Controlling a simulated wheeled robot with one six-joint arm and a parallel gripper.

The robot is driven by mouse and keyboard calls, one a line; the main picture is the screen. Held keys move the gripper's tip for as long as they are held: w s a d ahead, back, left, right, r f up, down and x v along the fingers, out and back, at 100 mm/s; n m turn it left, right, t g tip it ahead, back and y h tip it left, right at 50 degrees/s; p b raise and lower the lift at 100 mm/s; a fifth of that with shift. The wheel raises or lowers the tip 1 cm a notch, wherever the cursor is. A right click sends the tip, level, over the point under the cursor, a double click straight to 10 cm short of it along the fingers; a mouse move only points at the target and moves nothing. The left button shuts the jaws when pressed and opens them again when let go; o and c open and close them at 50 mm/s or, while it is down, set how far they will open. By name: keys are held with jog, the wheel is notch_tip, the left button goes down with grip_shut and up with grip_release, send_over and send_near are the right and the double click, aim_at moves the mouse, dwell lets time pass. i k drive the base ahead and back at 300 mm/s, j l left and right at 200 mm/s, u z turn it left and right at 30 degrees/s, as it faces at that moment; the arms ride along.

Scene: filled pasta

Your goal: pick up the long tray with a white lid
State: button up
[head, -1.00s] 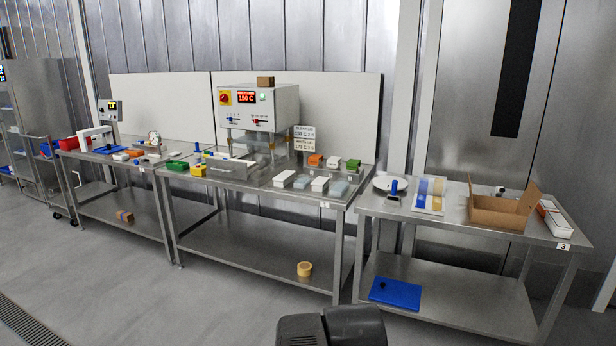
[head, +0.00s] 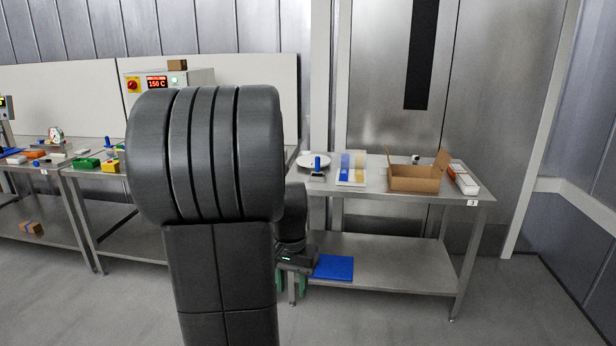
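A long, narrow tray with a white lid (head: 464,180) lies at the right end of the right-hand steel table (head: 462,203), beside an open cardboard box. It is small in the picture, and some brownish colour shows toward its far end. My gripper (head: 291,288) points down in front of the table's left side, well below and left of the tray. Its two green fingers are apart, with nothing visible between them. My own arm hides much of the middle table.
The cardboard box (head: 414,184) stands with raised flaps just left of the tray. Farther left are a blue-and-yellow sheet (head: 351,170), a blue-handled stamp (head: 318,168) and a white plate (head: 308,160). A blue mat (head: 333,267) lies on the lower shelf. Floor right of the table is clear.

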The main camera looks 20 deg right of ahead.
aim_at(467, 185)
jog(key=i+l, duration=0.1)
jog(key=l, duration=0.35)
jog(key=i+l, duration=0.15)
jog(key=l, duration=0.25)
jog(key=i+l, duration=0.1)
jog(key=l, duration=0.35)
jog(key=i+l+u, duration=0.1)
jog(key=l, duration=0.35)
jog(key=i+l, duration=0.1)
jog(key=l, duration=0.3)
jog(key=i+l, duration=0.1)
jog(key=l, duration=0.35)
jog(key=i+l, duration=0.15)
jog(key=l, duration=0.25)
jog(key=i+l, duration=0.1)
jog(key=l, duration=0.3)
jog(key=i+l+u, duration=0.1)
jog(key=l, duration=0.3)
jog(key=i+l, duration=0.15)
jog(key=l, duration=0.3)
jog(key=i+l+u, duration=0.1)
jog(key=l, duration=0.3)
jog(key=i+l, duration=0.15)
jog(key=l, duration=0.25)
jog(key=i+l, duration=0.1)
jog(key=l, duration=0.35)
jog(key=i+l, duration=0.25)
jog(key=l+u, duration=0.05)
jog(key=l, duration=0.05)
